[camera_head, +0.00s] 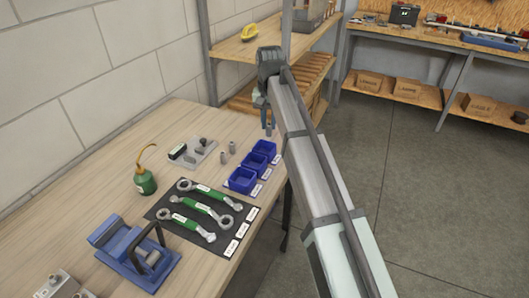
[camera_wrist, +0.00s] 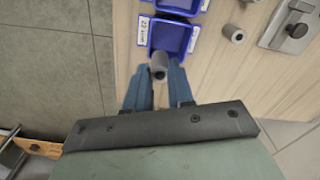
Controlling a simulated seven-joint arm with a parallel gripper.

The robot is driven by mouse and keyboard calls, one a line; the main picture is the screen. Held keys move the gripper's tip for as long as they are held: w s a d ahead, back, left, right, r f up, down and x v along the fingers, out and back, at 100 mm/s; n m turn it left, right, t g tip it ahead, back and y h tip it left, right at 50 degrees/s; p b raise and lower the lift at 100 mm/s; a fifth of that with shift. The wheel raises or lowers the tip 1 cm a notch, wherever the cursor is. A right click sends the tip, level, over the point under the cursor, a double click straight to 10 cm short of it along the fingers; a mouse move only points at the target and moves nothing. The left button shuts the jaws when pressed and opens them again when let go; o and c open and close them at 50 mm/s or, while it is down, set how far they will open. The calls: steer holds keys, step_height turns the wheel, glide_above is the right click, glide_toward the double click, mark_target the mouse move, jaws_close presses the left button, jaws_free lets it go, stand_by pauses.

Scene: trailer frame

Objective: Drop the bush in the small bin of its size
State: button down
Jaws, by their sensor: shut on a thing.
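My gripper (camera_head: 268,122), with blue fingers, is shut on a grey cylindrical bush (camera_wrist: 158,66), seen between the fingertips in the wrist view. In that view the bush overlaps the near edge of a small blue bin (camera_wrist: 175,38). Its height above the bin is hard to tell. Three small blue bins stand in a row at the table's right edge: near (camera_head: 242,180), middle (camera_head: 254,163) and far (camera_head: 266,148). Each has a white label beside it; one reads "22" in the wrist view. Two other grey bushes (camera_head: 224,157) stand on the table left of the bins.
A grey metal plate with fittings (camera_head: 195,152), a green oil can (camera_head: 146,182), a dark mat with green-handled wrenches (camera_head: 200,212) and a blue vise-like fixture (camera_head: 130,255) are on the table. Shelving (camera_head: 235,48) stands behind. Open floor lies to the right.

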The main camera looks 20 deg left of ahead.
mark_target(269, 136)
steer(key=m, duration=0.4)
steer(key=shift+s+d, duration=0.2)
steer(key=shift+f, duration=0.1)
steer(key=shift+f, duration=2.85)
steer(key=c, duration=0.9)
jaws_free()
step_height(269, 136, up, 14)
steer(key=shift+f, duration=0.1)
